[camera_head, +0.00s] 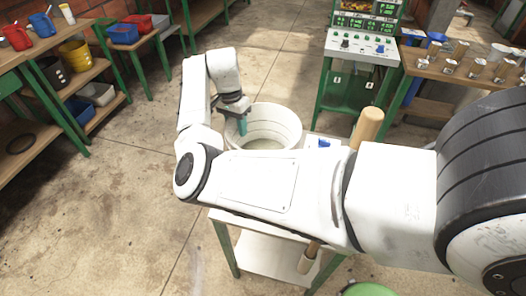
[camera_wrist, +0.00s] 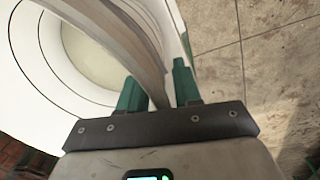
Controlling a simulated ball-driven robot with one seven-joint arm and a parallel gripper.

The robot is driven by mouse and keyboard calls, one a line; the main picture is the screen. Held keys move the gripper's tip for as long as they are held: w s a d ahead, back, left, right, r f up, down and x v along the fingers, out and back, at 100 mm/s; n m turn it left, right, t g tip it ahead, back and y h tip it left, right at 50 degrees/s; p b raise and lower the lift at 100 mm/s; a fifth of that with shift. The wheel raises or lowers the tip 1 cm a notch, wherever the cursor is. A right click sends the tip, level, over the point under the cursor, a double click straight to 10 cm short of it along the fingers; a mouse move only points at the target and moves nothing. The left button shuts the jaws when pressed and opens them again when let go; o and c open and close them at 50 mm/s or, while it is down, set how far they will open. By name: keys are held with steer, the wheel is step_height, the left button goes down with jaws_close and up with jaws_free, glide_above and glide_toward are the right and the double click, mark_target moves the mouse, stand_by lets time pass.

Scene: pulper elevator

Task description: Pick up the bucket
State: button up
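A white bucket (camera_head: 277,122) stands in front of my arm, with pale material at its bottom. It fills the upper left of the wrist view (camera_wrist: 35,95). My gripper (camera_head: 242,128) is at the bucket's left rim, pointing down, with a teal finger seen against the inside wall. In the wrist view, the two teal fingers of my gripper (camera_wrist: 159,88) stand on either side of a greyish curved band at the bucket's edge, which may be its rim or handle. Whether they press on it cannot be made out. My arm hides the bucket's lower front.
A control stand (camera_head: 360,45) with green legs is behind, on the right. A bench with small cups (camera_head: 478,68) is at the far right. Shelves with a yellow pot (camera_head: 75,55) and bins line the left. Concrete floor (camera_head: 130,170) is clear between.

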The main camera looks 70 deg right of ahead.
steer(key=shift+c, duration=0.5)
jaws_close()
steer(key=shift+r, duration=0.1)
stand_by(0.8)
